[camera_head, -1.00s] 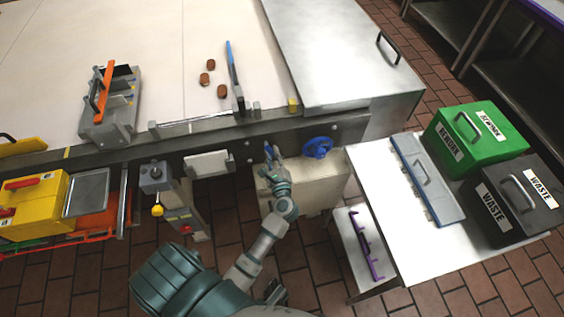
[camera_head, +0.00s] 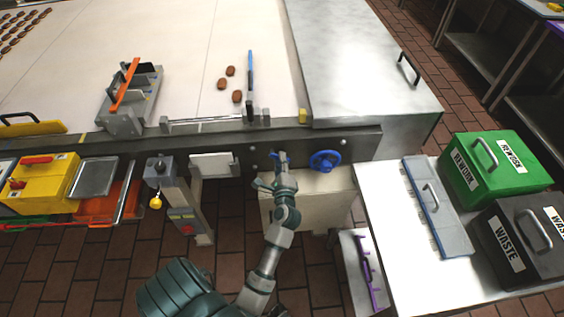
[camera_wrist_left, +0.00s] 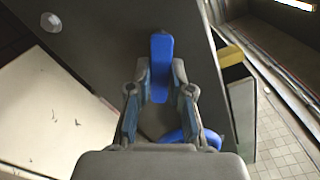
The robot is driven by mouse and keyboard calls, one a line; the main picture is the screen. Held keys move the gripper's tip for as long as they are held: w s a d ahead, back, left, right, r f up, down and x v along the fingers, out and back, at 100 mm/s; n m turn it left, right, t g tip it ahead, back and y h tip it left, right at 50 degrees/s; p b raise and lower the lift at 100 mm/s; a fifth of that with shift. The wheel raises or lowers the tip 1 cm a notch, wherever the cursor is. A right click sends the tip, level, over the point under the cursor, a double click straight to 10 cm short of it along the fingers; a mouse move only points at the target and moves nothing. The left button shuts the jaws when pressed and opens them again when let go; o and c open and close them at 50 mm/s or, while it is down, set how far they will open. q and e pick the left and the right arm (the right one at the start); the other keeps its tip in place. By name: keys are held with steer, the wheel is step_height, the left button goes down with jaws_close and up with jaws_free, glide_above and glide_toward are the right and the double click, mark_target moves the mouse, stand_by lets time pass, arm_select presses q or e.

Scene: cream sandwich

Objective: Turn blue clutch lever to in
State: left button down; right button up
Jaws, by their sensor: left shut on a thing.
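The blue clutch lever (camera_head: 283,156) is on the dark front rail of the machine, left of a blue handwheel (camera_head: 325,160). In the left wrist view the lever (camera_wrist_left: 161,62) is a flat blue bar that points up between my fingers. My left gripper (camera_head: 279,168) is at the lever in the head view. In the wrist view my left gripper (camera_wrist_left: 158,95) is shut on the lever, one finger on each side. The lever's lower end and pivot are hidden by the gripper. My right gripper is not seen.
The blue handwheel also shows close below the fingers in the wrist view (camera_wrist_left: 178,136). A white panel (camera_head: 213,165) and a grey control post (camera_head: 180,195) stand left. A steel table (camera_head: 400,268) with green (camera_head: 510,180) and black (camera_head: 500,215) boxes stands right.

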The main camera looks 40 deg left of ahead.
arm_select(q)
steer(key=c, duration=1)
jaws_free()
steer(key=shift+a, duration=0.1)
steer(key=shift+c, duration=0.2)
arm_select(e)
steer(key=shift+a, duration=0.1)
